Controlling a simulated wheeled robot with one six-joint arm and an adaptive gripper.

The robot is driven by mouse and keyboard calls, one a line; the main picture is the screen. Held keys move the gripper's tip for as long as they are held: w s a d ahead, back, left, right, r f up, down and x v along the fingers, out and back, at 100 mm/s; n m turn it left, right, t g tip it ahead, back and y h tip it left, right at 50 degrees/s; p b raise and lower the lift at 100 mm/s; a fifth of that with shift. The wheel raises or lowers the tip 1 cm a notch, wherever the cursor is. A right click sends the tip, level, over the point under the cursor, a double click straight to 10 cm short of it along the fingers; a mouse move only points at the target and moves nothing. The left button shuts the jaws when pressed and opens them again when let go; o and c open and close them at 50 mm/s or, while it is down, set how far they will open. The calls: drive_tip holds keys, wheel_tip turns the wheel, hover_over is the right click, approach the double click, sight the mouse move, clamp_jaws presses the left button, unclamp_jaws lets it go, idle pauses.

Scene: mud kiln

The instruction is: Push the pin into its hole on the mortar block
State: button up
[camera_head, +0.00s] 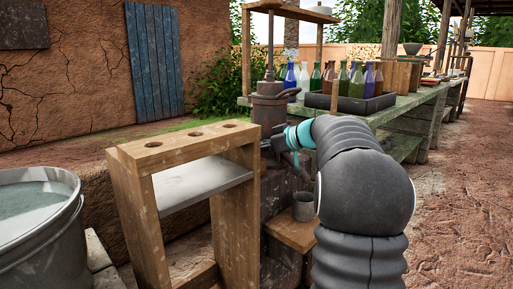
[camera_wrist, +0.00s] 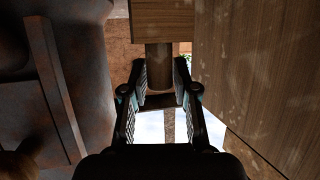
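In the wrist view a brown round pin (camera_wrist: 158,56) sticks out of a wooden block (camera_wrist: 165,19). I cannot tell how deep it sits. My gripper (camera_wrist: 160,70) has its two fingers on either side of the pin, with a narrow gap showing at each side; contact at the tips cannot be made out. In the head view my gripper (camera_head: 294,137) is mostly hidden by my dark arm, beside a rusty metal press (camera_head: 268,105). I cannot tell which part is the mortar block, and the pin is not visible there.
A wooden stand (camera_head: 165,147) with three holes in its top stands left of my arm. A metal bucket (camera_head: 68,190) is at the far left. A small metal cup (camera_head: 303,206) sits low beside my arm. A green bench (camera_head: 405,100) with bottles stands behind. Open ground lies right.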

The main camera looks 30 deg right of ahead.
drive_tip(key=shift+o, duration=1.2)
drive_tip(key=v, duration=1.2)
drive_tip(key=shift+r, duration=0.1)
